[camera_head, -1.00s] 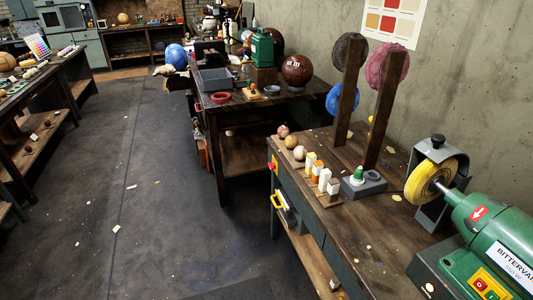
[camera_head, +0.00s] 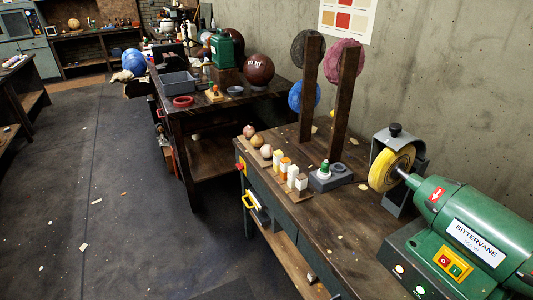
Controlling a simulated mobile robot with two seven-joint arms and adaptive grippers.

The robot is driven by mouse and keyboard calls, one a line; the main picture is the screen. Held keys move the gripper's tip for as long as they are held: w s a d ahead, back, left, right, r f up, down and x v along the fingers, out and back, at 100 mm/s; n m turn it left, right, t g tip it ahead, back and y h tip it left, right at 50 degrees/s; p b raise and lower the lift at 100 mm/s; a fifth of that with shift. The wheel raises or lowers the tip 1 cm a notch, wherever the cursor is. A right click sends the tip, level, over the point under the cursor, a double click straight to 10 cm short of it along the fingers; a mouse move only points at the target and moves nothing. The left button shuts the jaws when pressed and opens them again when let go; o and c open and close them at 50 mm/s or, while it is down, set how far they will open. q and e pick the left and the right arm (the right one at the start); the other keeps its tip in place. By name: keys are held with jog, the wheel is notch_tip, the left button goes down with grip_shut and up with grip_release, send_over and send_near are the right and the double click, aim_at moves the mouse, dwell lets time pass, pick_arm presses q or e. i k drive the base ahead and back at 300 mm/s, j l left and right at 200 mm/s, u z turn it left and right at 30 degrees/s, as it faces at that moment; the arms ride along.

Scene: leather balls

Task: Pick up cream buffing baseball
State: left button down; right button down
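Three small balls sit in a row near the left edge of the dark wooden workbench (camera_head: 325,228). The nearest ball looks cream or pale tan (camera_head: 266,151) and I take it as the cream baseball. The middle ball is tan-brown (camera_head: 257,141) and the far ball is pinkish (camera_head: 249,131). They are small in the picture, so their surface detail is unclear. Neither of my grippers is in view, and nothing covers the balls.
Several small bottles (camera_head: 284,166) stand just right of the balls. A grey block with a green-topped bottle (camera_head: 324,170), wooden posts (camera_head: 343,105), a yellow buffing wheel (camera_head: 391,168) and a green motor (camera_head: 470,215) stand farther right. Open floor (camera_head: 130,210) lies left of the bench.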

aim_at(266, 151)
jog(key=i+j+z, duration=0.1)
jog(key=z, duration=0.35)
jog(key=i+j+z, duration=0.2)
jog(key=z, duration=0.25)
jog(key=i+j+z, duration=0.15)
jog(key=j, duration=0.15)
jog(key=i+j+z, duration=0.15)
jog(key=j, duration=0.2)
jog(key=j+z, duration=0.15)
jog(key=j, duration=0.2)
jog(key=i+j, duration=0.15)
jog(key=j, duration=0.25)
jog(key=i+j+z, duration=0.1)
jog(key=j, duration=0.35)
jog(key=i+j, duration=0.15)
jog(key=j, duration=0.25)
jog(key=i+j, duration=0.1)
jog(key=j, duration=0.35)
jog(key=i+j+z, duration=0.1)
jog(key=j, duration=0.3)
